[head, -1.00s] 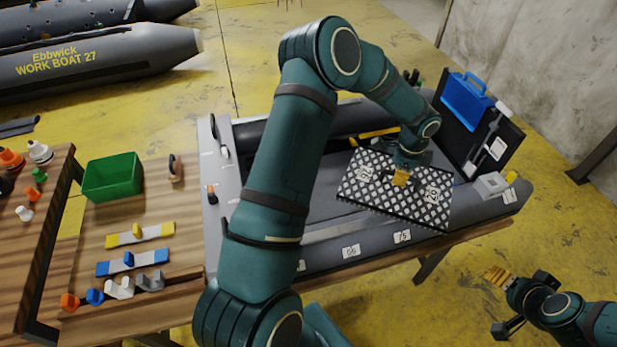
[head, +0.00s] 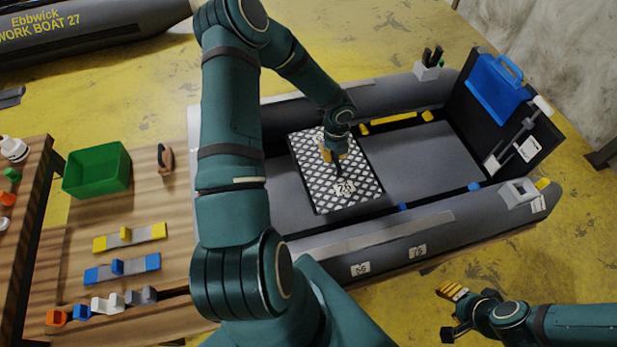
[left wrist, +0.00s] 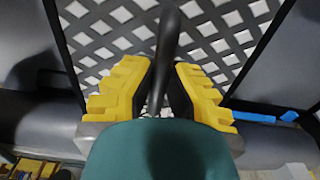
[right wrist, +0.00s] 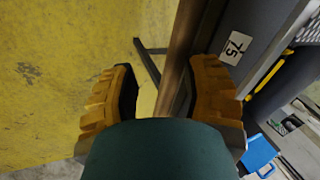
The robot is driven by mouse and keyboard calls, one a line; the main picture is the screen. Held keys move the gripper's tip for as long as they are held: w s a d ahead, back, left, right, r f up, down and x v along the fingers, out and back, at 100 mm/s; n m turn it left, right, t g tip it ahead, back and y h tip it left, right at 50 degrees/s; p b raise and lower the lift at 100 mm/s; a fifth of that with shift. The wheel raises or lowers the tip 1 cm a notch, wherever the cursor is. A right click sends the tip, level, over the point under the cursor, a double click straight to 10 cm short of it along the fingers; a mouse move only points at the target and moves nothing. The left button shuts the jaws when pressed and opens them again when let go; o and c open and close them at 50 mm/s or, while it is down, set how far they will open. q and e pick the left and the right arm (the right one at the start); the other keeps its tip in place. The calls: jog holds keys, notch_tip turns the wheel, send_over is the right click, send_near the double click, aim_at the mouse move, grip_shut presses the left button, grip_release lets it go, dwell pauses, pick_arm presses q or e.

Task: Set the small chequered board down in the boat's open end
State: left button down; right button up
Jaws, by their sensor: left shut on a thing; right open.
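The small chequered board (head: 356,176), black with pale diamonds and number labels, lies roughly level between the side tubes of the grey boat (head: 400,232). My left gripper (head: 335,155) is above its middle, shut on its dark upright handle. The left wrist view shows the handle (left wrist: 167,45) between the yellow fingers, with the board (left wrist: 110,30) beyond. I cannot tell whether the board touches the boat's floor. My right gripper (head: 452,292) is open and empty, outside the boat's near side; its spread fingers show in the right wrist view (right wrist: 163,90).
A grey floor panel (head: 425,155) with yellow and blue tabs is right of the board. A black upright board with a blue case (head: 497,85) stands at the boat's right end. My left arm hides part of the left end. A green bin (head: 97,172) is on the wooden table.

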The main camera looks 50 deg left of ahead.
pick_arm(q)
jog(key=shift+s+a+f, duration=0.15)
jog(key=shift+a+f, duration=0.15)
jog(key=shift+f, duration=0.25)
jog(key=shift+a+f, duration=0.1)
jog(key=shift+f, duration=0.25)
notch_tip(320, 180, down, 9)
jog(key=shift+s+r+b, duration=0.1)
jog(key=shift+b, duration=1)
jog(key=shift+f, duration=0.35)
pick_arm(e)
jog(key=f, duration=0.1)
jog(key=s+f, duration=0.1)
jog(key=f, duration=0.1)
jog(key=shift+s+a+g, duration=0.2)
jog(key=shift+a+g, duration=0.1)
jog(key=shift+a, duration=0.05)
jog(key=shift+f, duration=0.1)
pick_arm(q)
jog(key=c, duration=1.2)
grip_release()
jog(key=shift+f, duration=0.1)
jog(key=shift+o, duration=0.3)
